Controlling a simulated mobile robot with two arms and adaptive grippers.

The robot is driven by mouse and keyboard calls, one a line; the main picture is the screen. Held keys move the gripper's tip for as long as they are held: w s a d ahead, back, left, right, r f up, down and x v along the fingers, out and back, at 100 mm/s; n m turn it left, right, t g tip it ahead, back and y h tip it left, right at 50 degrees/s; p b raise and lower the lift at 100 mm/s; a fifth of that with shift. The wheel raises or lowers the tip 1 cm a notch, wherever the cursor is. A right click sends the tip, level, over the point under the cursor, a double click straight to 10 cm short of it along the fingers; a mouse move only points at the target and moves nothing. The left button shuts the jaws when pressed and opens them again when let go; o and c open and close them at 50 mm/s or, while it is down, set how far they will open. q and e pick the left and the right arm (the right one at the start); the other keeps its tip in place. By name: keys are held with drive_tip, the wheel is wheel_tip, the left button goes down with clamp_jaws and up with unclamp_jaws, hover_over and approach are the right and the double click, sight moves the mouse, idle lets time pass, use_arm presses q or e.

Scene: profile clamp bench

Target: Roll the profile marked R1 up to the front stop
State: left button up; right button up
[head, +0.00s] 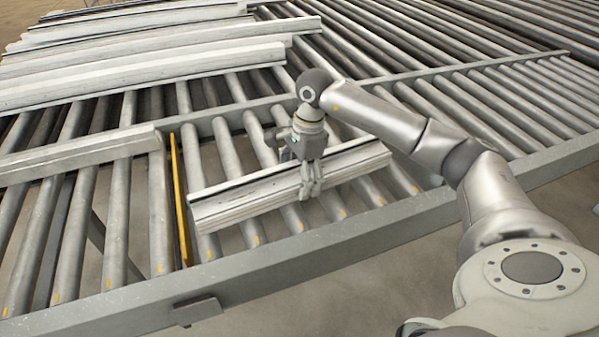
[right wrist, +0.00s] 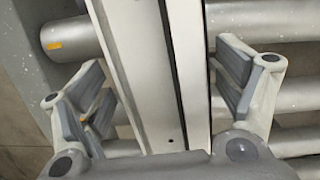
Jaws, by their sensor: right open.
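A pale metal profile (head: 240,203) lies across the rollers in the middle of the head view; I can read no R1 mark on it. My right gripper (head: 310,190) is over this profile, pointing down. In the right wrist view its open fingers (right wrist: 168,95) stand on either side of the profile (right wrist: 140,60), with gaps visible. A yellow upright strip (head: 179,205) stands just left of the profile's left end; I cannot tell whether it is the front stop. My left gripper is out of view.
Another profile (head: 75,157) lies left of the yellow strip. Several long profiles (head: 140,78) lie side by side at the back left. Bare rollers (head: 500,105) extend to the right.

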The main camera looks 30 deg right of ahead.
drive_tip(key=c, duration=1.6)
drive_tip(key=shift+m, duration=0.6)
drive_tip(key=o, duration=1.6)
drive_tip(key=shift+c, duration=0.2)
drive_tip(key=shift+r, duration=0.1)
wheel_tip(320, 180, up, 12)
drive_tip(key=d, duration=0.1)
drive_tip(key=shift+s+d, duration=0.2)
drive_tip(key=shift+d, duration=0.15)
